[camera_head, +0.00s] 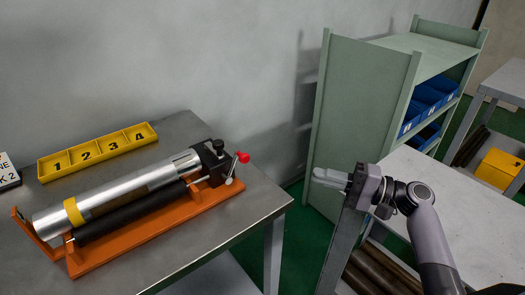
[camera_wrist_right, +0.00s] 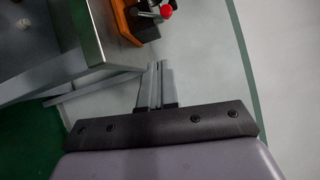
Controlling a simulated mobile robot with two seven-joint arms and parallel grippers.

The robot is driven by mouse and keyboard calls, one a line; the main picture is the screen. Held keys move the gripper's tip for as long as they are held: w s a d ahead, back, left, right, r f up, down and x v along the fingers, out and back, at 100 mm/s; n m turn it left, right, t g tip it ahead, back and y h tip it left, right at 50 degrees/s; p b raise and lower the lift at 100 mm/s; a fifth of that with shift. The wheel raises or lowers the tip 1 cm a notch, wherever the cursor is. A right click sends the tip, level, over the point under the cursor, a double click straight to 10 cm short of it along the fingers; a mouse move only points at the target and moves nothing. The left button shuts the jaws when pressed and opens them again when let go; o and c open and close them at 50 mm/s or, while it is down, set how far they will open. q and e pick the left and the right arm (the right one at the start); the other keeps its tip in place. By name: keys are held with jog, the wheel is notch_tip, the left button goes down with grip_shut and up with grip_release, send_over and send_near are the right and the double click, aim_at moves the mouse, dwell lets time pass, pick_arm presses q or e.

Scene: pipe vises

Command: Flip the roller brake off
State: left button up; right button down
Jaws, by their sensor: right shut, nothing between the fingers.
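A pipe rig with an orange base (camera_head: 160,227) stands on the grey metal table at left. A silver pipe (camera_head: 125,192) with a yellow band lies along it, beside a black roller (camera_head: 130,212). At its right end is a black block (camera_head: 212,160) with a red-knobbed lever (camera_head: 242,157), probably the brake, sticking out to the right. The red knob also shows at the top of the right wrist view (camera_wrist_right: 166,11). My right gripper (camera_head: 318,177) is shut and empty, to the right of the lever and apart from it, beyond the table's edge. My left gripper is not in view.
A yellow tray (camera_head: 98,150) with numbered compartments lies behind the rig. A green shelf unit (camera_head: 362,110) with blue bins stands behind my right gripper. Another table (camera_head: 470,200) is at right. There is open space between the gripper and the rig's table.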

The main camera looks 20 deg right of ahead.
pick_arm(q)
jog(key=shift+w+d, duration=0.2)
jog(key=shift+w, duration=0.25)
pick_arm(e)
jog(key=shift+w+d+r+y, duration=0.3)
jog(key=shift+w+r+y, duration=0.1)
jog(key=shift+w+r, duration=0.2)
jog(key=x, duration=0.4)
jog(key=s+p+x, duration=0.1)
jog(key=x, duration=0.3)
jog(key=s+a+p+x, duration=0.1)
jog(key=x, duration=0.3)
jog(key=shift+w+a+r, duration=0.15)
jog(key=shift+a, duration=0.1)
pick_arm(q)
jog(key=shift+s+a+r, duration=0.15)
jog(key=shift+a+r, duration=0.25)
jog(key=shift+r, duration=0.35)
pick_arm(e)
jog(key=shift+a, duration=0.4)
pick_arm(q)
jog(key=shift+p, duration=0.35)
pick_arm(e)
jog(key=shift+r, duration=0.1)
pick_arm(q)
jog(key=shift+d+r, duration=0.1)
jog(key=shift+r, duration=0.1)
pick_arm(e)
jog(key=shift+a+r+n, duration=0.15)
jog(key=shift+n, duration=0.25)
